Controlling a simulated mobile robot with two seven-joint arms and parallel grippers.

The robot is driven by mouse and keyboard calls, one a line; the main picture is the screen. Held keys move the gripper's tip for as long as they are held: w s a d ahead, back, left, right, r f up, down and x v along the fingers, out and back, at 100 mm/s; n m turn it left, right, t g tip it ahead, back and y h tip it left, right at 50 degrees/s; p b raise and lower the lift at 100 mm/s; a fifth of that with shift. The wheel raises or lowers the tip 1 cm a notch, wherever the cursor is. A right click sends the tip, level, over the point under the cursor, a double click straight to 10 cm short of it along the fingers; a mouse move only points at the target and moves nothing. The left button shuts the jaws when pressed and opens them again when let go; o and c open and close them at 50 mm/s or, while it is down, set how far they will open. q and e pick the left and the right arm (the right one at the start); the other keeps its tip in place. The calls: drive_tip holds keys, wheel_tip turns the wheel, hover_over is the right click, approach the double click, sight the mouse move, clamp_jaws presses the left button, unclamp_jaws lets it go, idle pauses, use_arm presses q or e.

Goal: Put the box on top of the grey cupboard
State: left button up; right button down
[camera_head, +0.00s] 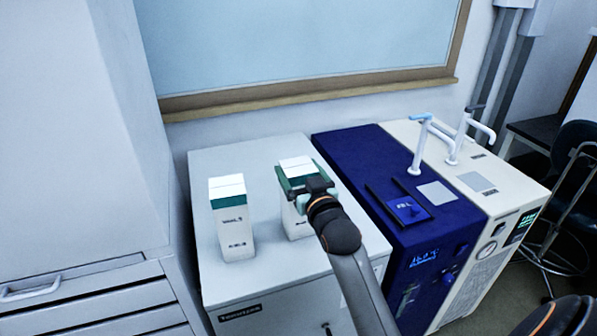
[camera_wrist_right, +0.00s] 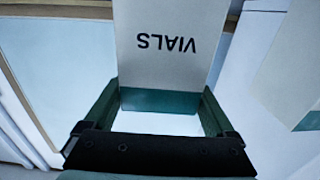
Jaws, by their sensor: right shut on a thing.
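The grey cupboard (camera_head: 270,281) is the low pale cabinet in the middle of the head view, with a dark label on its front. A white box with a green band (camera_head: 290,221) is over the right part of its top. My right gripper (camera_head: 304,189) is shut on this box near its upper part. I cannot tell whether its base touches the top. In the right wrist view the box (camera_wrist_right: 165,45), marked "VIALS", is between the fingers of the gripper (camera_wrist_right: 160,98). My left gripper is not in view.
A similar white and green box (camera_head: 234,228) stands upright on the cupboard, left of the held one, with a gap between. A dark blue and cream machine (camera_head: 357,158) with upright taps (camera_head: 419,146) adjoins on the right. A tall white cabinet (camera_head: 75,130) rises on the left.

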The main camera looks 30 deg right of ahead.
unclamp_jaws()
drive_tip(key=shift+f, duration=0.1)
drive_tip(key=shift+s, duration=0.1)
drive_tip(key=b+v, duration=0.1)
drive_tip(key=v, duration=1.1)
